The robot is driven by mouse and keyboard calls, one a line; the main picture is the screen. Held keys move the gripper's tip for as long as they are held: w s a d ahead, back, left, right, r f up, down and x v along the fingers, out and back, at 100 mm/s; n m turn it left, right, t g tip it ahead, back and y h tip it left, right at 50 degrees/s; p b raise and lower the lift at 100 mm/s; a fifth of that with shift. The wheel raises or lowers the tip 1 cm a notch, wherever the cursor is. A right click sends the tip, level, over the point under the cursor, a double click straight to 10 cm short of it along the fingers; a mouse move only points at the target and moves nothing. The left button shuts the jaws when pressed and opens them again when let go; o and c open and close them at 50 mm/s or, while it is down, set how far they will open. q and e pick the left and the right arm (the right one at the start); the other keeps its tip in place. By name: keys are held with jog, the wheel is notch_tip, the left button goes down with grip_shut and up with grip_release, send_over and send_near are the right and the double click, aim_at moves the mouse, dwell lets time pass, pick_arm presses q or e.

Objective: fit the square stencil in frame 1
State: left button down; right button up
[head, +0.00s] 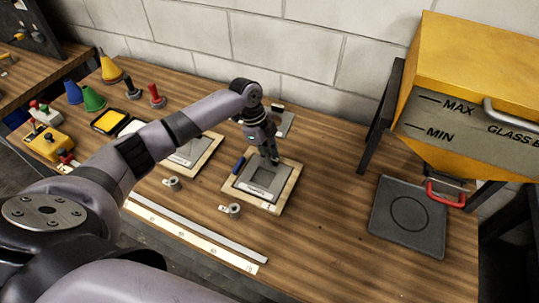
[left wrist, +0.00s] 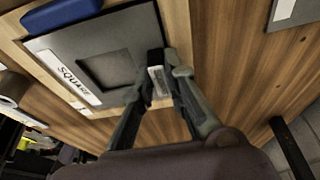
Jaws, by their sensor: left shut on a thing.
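The square stencil (head: 250,184) is a grey plate with a square opening. It lies on or in a light wooden frame (head: 285,200) in the middle of the table. In the left wrist view the stencil (left wrist: 120,38) carries a white label starting "SQUA". My left gripper (head: 274,160) is at the stencil's far edge in the head view. In the left wrist view its fingers (left wrist: 165,68) are shut around a small tab at that edge. I cannot tell whether the plate is fully seated or read the frame's number. My right gripper is not in view.
Another wooden frame with a grey plate (head: 190,153) lies to the left. A blue block (head: 239,165) and a roll (head: 233,209) sit close to the stencil. Strips (head: 200,235) lie along the front. A yellow hopper (head: 470,95) and dark plate (head: 408,215) stand right.

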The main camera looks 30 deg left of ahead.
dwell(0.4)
pick_arm(q)
jog(key=c, duration=1.5)
grip_release()
jog(key=shift+f, duration=0.1)
jog(key=shift+c, duration=0.2)
jog(key=shift+o, duration=0.4)
jog(key=p+v, duration=0.6)
jog(key=v, duration=0.2)
